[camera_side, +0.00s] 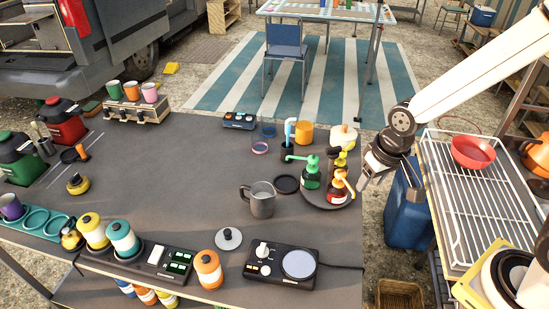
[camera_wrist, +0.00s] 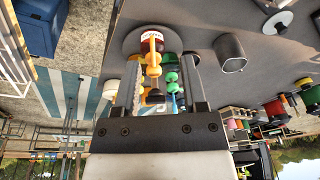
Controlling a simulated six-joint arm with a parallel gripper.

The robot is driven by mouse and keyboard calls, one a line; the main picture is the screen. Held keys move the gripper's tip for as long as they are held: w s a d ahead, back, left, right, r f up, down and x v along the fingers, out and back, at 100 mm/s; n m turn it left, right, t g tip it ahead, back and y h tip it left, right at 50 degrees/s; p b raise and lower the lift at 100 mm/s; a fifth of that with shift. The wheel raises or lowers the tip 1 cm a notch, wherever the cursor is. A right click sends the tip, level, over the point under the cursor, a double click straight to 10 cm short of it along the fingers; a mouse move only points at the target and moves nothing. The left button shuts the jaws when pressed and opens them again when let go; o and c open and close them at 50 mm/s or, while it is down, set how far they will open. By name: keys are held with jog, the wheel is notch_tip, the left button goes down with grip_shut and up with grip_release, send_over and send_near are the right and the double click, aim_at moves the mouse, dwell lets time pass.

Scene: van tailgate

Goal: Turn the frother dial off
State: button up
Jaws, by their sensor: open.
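The frother base (camera_side: 281,267) is a flat black unit at the front edge of the dark table in the side view. Its white dial (camera_side: 262,250) stands at its left part, with a pale round plate (camera_side: 298,264) to the right and small buttons below the dial. Which way the dial points is too small to tell. My gripper (camera_side: 364,185) is open and empty beyond the table's right edge, well above and to the right of the frother. In the wrist view, my gripper (camera_wrist: 161,62) has its fingers apart, with the pump bottles seen between them. I cannot make out the dial there.
Pump bottles (camera_side: 311,172) stand on a round tray (camera_side: 327,203) close to my gripper. A steel mug (camera_side: 262,200) stands behind the frother, and a grey lid (camera_side: 229,240) and an orange canister (camera_side: 208,268) are to its left. A wire rack (camera_side: 477,215) is right of my gripper.

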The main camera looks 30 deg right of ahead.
jog(key=w+a+f+m+g, duration=0.1)
jog(key=w+a+m, duration=0.15)
jog(key=a, duration=0.35)
jog(key=w+a+f+m, duration=0.1)
jog(key=w+a+f, duration=0.1)
jog(key=w+a, duration=0.25)
jog(key=m+g, duration=0.1)
jog(key=m, duration=0.3)
send_over(262, 247)
notch_tip(262, 247, down, 4)
jog(key=shift+f, duration=0.1)
jog(key=shift+f, duration=0.15)
jog(key=shift+f, duration=3.75)
grip_shut()
